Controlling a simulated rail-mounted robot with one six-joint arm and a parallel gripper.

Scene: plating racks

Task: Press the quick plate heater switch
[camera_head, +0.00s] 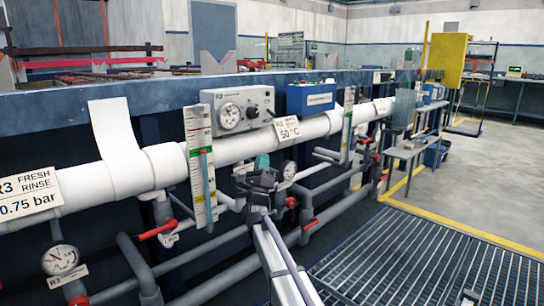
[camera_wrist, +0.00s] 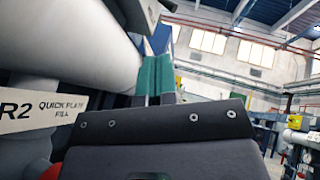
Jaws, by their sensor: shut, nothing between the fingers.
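I cannot make out for certain which part is the quick plate heater switch. A grey control box (camera_head: 240,108) with a round dial and small knobs stands above the white pipe in the head view. A "50 °C" sign (camera_head: 287,130) hangs at its lower right. My gripper (camera_head: 262,161) is below the pipe, near the sign and apart from the box. In the wrist view its green fingers (camera_wrist: 155,77) are together and empty, pointing upward beside a large white pipe (camera_wrist: 70,40).
A blue box (camera_head: 311,98) stands right of the grey box. A pressure gauge (camera_head: 287,170), red valve handles (camera_head: 157,230) and grey pipes crowd the space around my gripper. A white level scale (camera_head: 200,165) stands to the left. Floor grating (camera_head: 400,260) lies at the right.

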